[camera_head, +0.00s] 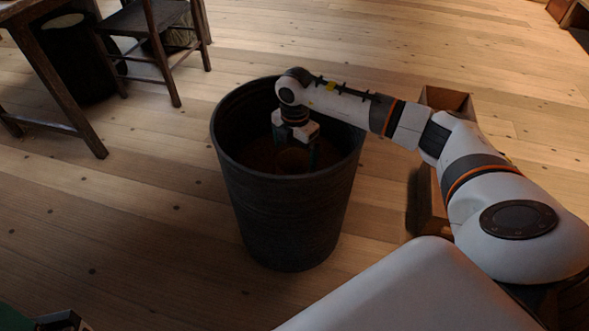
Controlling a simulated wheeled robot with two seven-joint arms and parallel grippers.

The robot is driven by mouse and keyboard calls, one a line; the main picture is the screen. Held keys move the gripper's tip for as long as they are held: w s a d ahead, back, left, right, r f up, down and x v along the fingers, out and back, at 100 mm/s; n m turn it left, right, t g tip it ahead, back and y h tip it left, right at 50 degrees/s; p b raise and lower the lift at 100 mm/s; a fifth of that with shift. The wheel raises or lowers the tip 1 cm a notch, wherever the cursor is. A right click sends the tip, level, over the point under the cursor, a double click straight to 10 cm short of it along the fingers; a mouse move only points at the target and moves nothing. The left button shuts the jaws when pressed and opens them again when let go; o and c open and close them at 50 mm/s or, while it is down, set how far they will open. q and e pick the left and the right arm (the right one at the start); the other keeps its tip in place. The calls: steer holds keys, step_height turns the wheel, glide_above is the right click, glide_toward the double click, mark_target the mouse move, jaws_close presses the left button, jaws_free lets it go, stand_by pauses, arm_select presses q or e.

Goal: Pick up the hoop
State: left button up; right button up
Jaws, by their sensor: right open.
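My right gripper (296,150) points down inside a tall dark bin (290,225), below its rim. Its jaws are open, with dark fingers hanging apart. A dim brown rounded shape (292,160) shows below and between the fingers. It may be the hoop, but the shadow is too deep to be sure, and I cannot tell whether the fingers touch it. The bin's floor is dark and partly hidden by the near wall and the gripper. My left gripper is not in view.
A wooden box (432,205) stands right of the bin, partly behind my right arm. A wooden chair (150,40), a table (50,75) and a dark basket (72,55) are at upper left. Plank floor (120,220) is clear left of the bin.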

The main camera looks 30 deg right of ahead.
step_height(320, 180, down, 5)
steer(key=b, duration=0.2)
steer(key=shift+s+a+f+b, duration=0.1)
steer(key=shift+s+a+b, duration=0.05)
steer(key=shift+b, duration=0.25)
steer(key=c, duration=0.8)
